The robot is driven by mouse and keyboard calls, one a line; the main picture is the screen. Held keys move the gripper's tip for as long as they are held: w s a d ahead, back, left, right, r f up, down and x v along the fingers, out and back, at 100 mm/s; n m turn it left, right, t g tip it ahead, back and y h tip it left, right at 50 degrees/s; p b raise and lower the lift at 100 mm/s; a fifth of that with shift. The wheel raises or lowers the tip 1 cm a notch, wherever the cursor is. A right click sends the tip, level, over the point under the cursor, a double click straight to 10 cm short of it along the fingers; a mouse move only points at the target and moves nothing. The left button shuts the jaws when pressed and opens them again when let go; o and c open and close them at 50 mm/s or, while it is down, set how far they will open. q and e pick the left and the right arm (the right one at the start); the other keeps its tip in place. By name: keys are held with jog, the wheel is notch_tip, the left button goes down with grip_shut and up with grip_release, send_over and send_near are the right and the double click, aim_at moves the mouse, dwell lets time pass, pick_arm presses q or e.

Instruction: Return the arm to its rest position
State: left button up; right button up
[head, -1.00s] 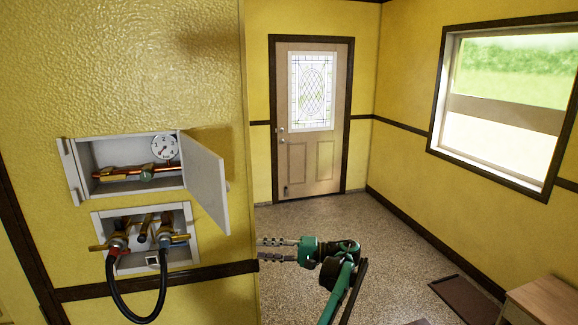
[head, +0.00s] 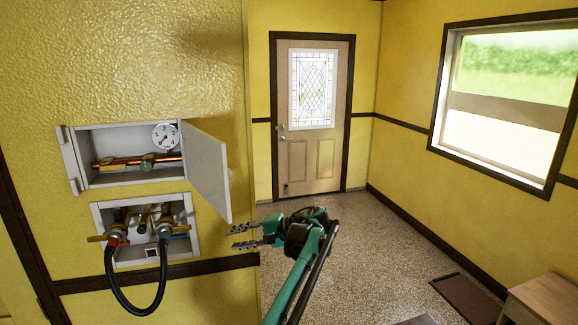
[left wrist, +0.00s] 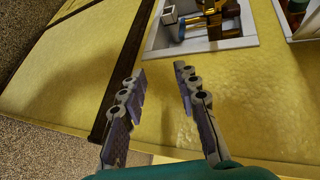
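My left gripper (head: 236,237) is in front of the yellow wall's right edge, just right of the lower wall box. Its teal arm reaches up from the bottom of the head view. In the left wrist view, its two fingers (left wrist: 160,71) stand apart with nothing between them, over bare yellow wall and dark trim. My right gripper is in neither view.
The upper wall box (head: 108,182) holds a copper pipe and a dial gauge (head: 165,137). Its white door (head: 207,170) stands open above the gripper. The lower box (head: 185,255) holds valves and a black hose (head: 115,290).

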pick_arm(q)
jog(key=s+a+f+t+h+b, duration=0.1)
jog(key=s+a+f+h+b, duration=0.25)
jog(key=s, duration=0.55)
jog(key=s+a+f+h+b, duration=0.2)
jog(key=s+a+f+h, duration=0.15)
jog(key=s, duration=0.55)
jog(key=s+d+f+n+t+h+b, duration=0.1)
jog(key=s+d+f+h+b, duration=0.1)
jog(key=s+f, duration=0.6)
jog(key=s+d+f+n+t+h+b, duration=0.1)
jog(key=s+f+h, duration=0.3)
jog(key=s+f, duration=0.5)
jog(key=s+d+n+t, duration=0.1)
jog(key=s, duration=0.2)
jog(key=shift+s+b, duration=0.3)
jog(key=shift+b, duration=0.1)
